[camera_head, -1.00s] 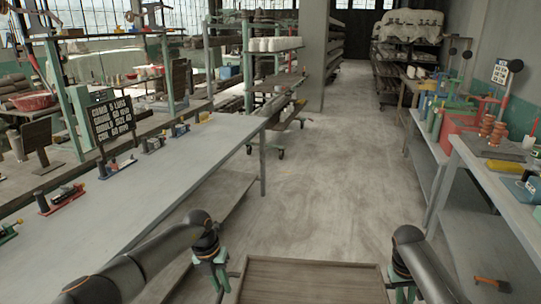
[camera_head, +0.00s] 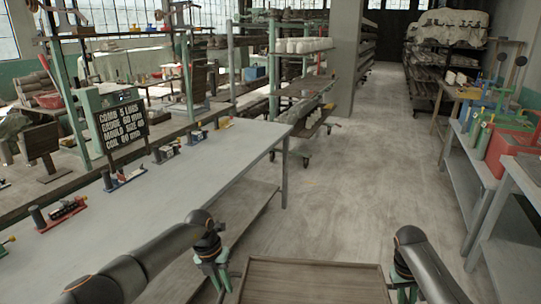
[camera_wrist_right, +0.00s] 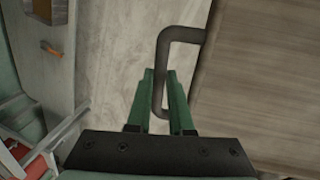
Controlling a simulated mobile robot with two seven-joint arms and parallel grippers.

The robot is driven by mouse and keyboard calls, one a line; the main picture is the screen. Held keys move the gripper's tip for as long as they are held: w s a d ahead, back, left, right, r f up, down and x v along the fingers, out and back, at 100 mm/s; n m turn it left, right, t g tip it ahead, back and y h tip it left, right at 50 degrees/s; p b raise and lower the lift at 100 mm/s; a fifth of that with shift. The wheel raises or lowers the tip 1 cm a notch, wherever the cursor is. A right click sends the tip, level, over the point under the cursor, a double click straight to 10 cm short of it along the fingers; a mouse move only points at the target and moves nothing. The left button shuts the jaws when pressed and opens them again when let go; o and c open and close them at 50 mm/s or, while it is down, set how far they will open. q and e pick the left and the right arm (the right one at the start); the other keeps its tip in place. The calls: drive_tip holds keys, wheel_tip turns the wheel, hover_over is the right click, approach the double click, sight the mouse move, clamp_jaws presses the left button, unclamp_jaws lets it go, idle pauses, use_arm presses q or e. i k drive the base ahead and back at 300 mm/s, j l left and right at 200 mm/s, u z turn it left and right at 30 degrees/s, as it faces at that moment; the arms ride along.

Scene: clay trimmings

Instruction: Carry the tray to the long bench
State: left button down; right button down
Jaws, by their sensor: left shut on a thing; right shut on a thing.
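The wooden tray (camera_head: 312,283) is at the bottom middle of the head view, its near part cut off by the frame. My left gripper (camera_head: 222,278) is at the tray's left side, apparently on a handle there, with its hold hard to see. My right gripper (camera_head: 404,288) is at the right side. In the right wrist view, its green fingers (camera_wrist_right: 161,88) are shut around the tray's dark bar handle (camera_wrist_right: 185,35), beside the wooden tray (camera_wrist_right: 265,80). A long grey bench (camera_head: 190,185) runs along the left, apart from the tray.
A black lettered sign (camera_head: 118,128) and several small clamp-like tools stand along the bench's far edge. A wheeled rack (camera_head: 300,90) stands beyond its far end. Grey worktables with red and green equipment (camera_head: 510,135) line the right. The concrete aisle (camera_head: 345,190) between is clear.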

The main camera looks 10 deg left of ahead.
sight(98, 246)
drive_tip(key=i+u, duration=0.4)
drive_tip(key=i, duration=0.2)
drive_tip(key=i+u, duration=0.4)
drive_tip(key=i, duration=0.2)
drive_tip(key=i+u, duration=0.4)
drive_tip(key=i, duration=0.2)
drive_tip(key=u, duration=1.2)
drive_tip(key=l, duration=0.1)
